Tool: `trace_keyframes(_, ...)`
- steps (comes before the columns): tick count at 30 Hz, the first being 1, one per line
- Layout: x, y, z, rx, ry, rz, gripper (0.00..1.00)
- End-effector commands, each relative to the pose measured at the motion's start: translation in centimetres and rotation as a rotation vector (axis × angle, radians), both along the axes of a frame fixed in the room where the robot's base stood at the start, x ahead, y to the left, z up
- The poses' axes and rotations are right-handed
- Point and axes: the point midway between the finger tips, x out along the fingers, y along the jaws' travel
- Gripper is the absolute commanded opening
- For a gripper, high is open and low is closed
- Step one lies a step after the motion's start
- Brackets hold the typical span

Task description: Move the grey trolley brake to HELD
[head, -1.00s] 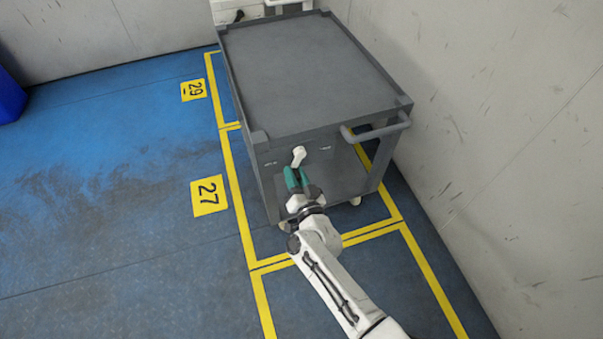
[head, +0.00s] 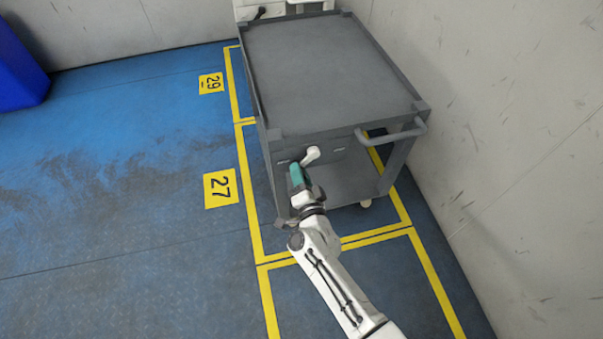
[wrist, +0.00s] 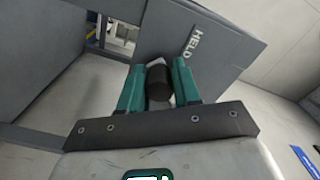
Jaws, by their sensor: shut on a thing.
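The grey trolley (head: 325,75) stands in a yellow-lined bay in the head view. Its white brake lever (head: 311,155) is on the front panel between two small labels too small to read. My gripper (head: 296,170), with teal fingers, is at the lever's outer end, slanting down-left from the pivot. In the wrist view my gripper (wrist: 158,78) is shut on the lever's dark round knob (wrist: 158,86), one finger on each side. The HELD label (wrist: 194,42) is on the panel just up-right of the knob. Most of the lever is hidden behind the knob.
The trolley's push handle (head: 395,133) sticks out at its front right. A scuffed wall (head: 500,110) runs close along the right. A blue bin (head: 20,70) is at the far left. The blue floor left of the bay is clear.

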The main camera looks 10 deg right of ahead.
Motion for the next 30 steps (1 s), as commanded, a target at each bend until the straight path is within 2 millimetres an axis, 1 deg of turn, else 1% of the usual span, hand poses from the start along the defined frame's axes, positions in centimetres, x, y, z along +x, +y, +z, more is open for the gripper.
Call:
trace_keyframes(1,-0.2,1.1,-0.2,0.006,0.008,0.023,0.0)
trace_keyframes(9,-0.3,1.2,-0.2,0.005,0.007,0.026,0.0)
trace_keyframes(10,-0.3,1.2,-0.2,0.005,0.007,0.026,0.33)
trace_keyframes(16,-0.2,1.0,0.0,0.003,0.004,0.021,0.52)
trace_keyframes(25,-0.4,0.7,0.0,0.001,0.002,0.014,0.53)
trace_keyframes(29,-1.8,0.6,0.2,0.0,0.002,0.014,0.53)
trace_keyframes(30,-2.5,0.6,0.2,0.0,0.003,0.015,0.53)
